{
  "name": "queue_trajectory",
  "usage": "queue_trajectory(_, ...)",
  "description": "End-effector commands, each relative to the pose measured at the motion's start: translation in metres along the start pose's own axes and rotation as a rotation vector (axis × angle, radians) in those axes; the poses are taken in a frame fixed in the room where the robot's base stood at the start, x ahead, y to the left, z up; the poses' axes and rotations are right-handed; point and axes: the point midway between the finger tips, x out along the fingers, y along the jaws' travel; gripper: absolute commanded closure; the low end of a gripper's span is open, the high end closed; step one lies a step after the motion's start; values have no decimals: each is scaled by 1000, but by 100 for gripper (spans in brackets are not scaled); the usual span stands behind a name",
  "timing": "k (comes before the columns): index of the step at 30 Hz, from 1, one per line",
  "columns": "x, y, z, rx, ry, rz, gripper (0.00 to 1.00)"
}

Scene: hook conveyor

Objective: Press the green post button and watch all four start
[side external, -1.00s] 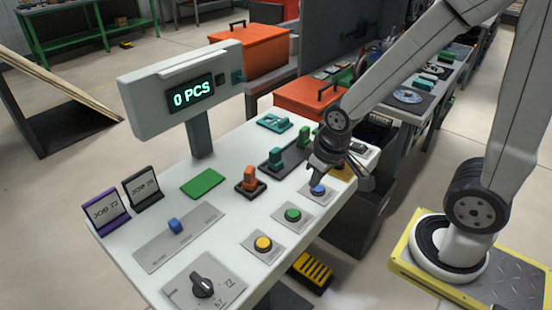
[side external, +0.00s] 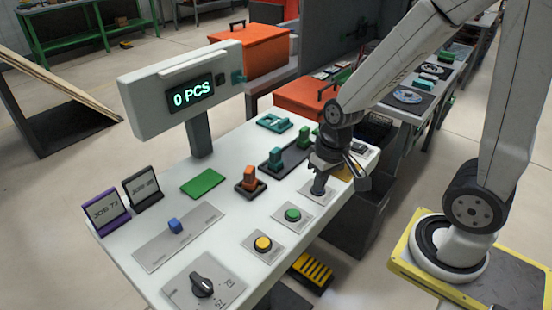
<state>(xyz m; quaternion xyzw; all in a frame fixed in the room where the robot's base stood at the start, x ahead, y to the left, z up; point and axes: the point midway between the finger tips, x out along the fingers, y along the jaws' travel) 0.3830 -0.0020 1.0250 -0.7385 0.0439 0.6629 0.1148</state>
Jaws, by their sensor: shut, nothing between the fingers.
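A round green button (side external: 292,215) sits on a square grey plate on the white panel (side external: 225,250), between the yellow button (side external: 263,244) and my gripper. A small green-teal knob or button (side external: 237,76) is on the right end of the grey display box (side external: 150,110), which stands on a post and reads "0 PCS". My gripper (side external: 318,189) is shut and empty, pointing down at the plate behind the green button. The blue button on that plate is hidden by the fingertips. I cannot tell whether they press it.
A black dial (side external: 201,285), a blue slider (side external: 175,226), an orange rocker (side external: 250,179) and green switches (side external: 275,157) are on the panel. Two job cards (side external: 107,212) stand at the left edge. Orange toolboxes (side external: 252,54) stand behind. The air above the front buttons is clear.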

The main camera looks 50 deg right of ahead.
Motion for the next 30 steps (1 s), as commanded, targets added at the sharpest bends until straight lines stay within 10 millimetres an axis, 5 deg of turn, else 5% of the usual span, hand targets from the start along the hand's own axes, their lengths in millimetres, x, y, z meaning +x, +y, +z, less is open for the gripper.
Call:
queue_trajectory(13,5,-12,1,443,-204,-237,100)
queue_trajectory(30,-8,-29,-38,852,-311,-603,100)
